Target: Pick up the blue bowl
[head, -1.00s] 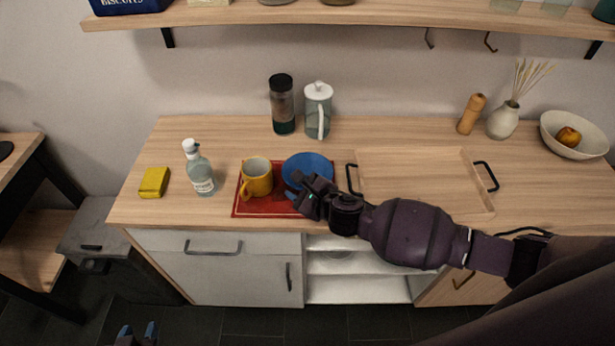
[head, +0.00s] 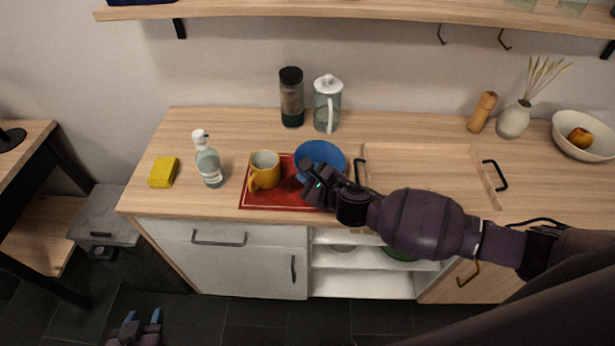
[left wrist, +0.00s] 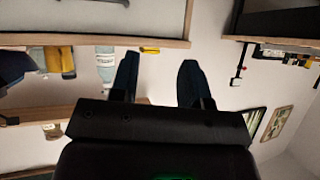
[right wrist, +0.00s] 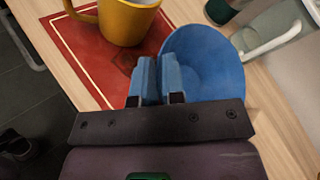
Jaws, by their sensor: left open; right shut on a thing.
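The blue bowl (head: 322,156) is at the back right of the red mat (head: 262,199) on the counter. It also shows in the right wrist view (right wrist: 212,62), tilted, with its inside facing the camera. My right gripper (head: 306,174) is shut on the near rim of the bowl. In the right wrist view its blue fingertips (right wrist: 157,72) are close together at the bowl's edge. I cannot tell whether the bowl is clear of the surface. My left gripper (head: 142,318) is open and empty, low in front of the cabinets; its spread fingers (left wrist: 157,80) show in the left wrist view.
A yellow mug (head: 265,171) stands on the mat just left of the bowl. A soap bottle (head: 208,165) and yellow sponge (head: 163,172) are further left. A dark jar (head: 291,98) and glass pitcher (head: 327,106) stand behind. A wooden tray (head: 420,173) lies right of the bowl.

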